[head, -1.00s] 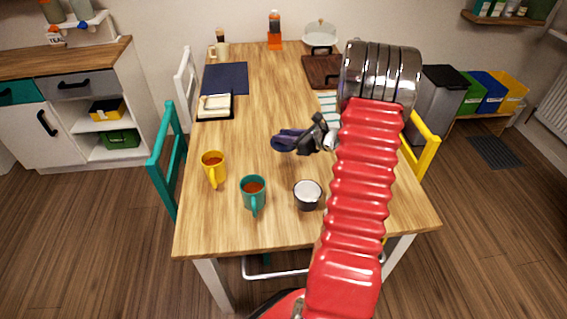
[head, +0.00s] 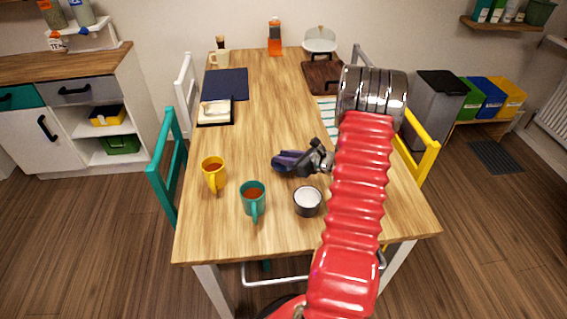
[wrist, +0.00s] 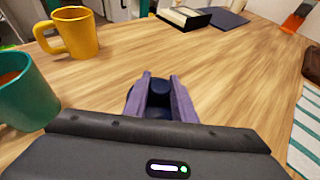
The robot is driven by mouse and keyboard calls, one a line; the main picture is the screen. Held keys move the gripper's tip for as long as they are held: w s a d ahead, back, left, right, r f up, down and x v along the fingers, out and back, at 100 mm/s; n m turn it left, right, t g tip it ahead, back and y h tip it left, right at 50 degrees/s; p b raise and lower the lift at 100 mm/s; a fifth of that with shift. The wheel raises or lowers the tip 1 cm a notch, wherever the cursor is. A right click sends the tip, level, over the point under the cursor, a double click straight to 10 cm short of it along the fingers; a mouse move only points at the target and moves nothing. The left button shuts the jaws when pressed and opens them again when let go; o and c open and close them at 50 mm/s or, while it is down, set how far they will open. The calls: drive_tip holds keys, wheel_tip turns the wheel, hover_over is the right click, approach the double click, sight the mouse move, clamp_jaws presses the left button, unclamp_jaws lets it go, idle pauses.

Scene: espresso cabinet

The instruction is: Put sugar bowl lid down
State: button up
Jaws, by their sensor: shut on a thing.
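My gripper (head: 284,163) is over the middle of the table, its purple fingers shut on the dark blue sugar bowl lid. In the wrist view the lid's round knob (wrist: 160,88) shows between the two fingers (wrist: 160,98); most of the lid is hidden by them. The lid is low over the tabletop; I cannot tell whether it touches. The sugar bowl (head: 307,202), dark outside with white inside, stands uncovered nearer the table's front edge, below the gripper in the head view.
A yellow mug (head: 213,176) and a teal mug (head: 253,199) stand left of the bowl. A dark tray with a cream item (head: 214,111), a navy mat (head: 226,84) and a striped cloth (wrist: 306,130) lie farther off. Bare wood surrounds the gripper.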

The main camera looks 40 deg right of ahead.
drive_tip(key=shift+f, duration=1.3)
drive_tip(key=o, duration=1.1)
drive_tip(key=shift+f, duration=0.1)
drive_tip(key=v, duration=1.2)
